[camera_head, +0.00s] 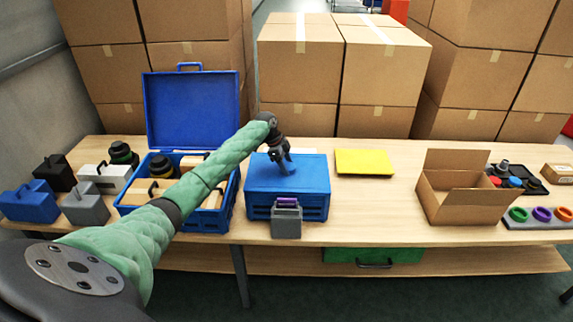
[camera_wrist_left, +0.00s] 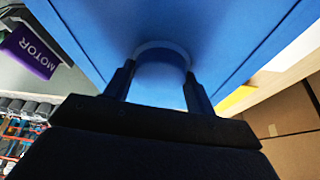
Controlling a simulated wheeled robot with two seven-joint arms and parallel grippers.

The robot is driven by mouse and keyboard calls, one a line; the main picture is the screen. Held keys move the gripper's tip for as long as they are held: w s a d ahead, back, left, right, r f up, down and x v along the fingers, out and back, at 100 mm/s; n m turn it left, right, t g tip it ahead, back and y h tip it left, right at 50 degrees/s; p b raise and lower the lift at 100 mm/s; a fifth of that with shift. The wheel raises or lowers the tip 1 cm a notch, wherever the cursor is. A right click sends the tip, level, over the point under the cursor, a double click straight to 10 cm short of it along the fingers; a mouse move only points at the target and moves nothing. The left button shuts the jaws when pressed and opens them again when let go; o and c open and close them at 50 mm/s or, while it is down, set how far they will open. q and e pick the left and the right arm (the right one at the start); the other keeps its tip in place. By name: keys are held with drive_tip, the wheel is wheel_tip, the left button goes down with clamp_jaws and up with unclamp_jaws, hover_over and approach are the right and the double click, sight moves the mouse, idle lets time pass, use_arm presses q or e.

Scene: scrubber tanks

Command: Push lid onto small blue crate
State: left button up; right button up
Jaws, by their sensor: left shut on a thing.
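The small blue crate (camera_head: 316,208) stands on the table near the middle. The blue lid (camera_head: 312,176) lies over its top; I cannot tell whether it is fully seated. My left gripper (camera_head: 285,163) reaches down onto the lid from above. In the left wrist view its two fingers (camera_wrist_left: 158,72) are on either side of the rounded blue handle of the lid (camera_wrist_left: 230,30), closed on it. The handle is mostly hidden by the gripper in the head view. My right gripper is not in view.
A grey box with a purple label (camera_head: 286,220) stands right in front of the crate. An open blue case (camera_head: 190,110) with items is on the left, under my left arm. A yellow sheet (camera_head: 364,162) and open cardboard box (camera_head: 470,200) are on the right, with free table between.

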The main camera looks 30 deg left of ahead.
use_arm(q)
drive_tip(key=o, duration=1.7)
drive_tip(key=shift+r, duration=0.15)
drive_tip(key=shift+r+p, duration=2.1)
drive_tip(key=shift+r, duration=1.35)
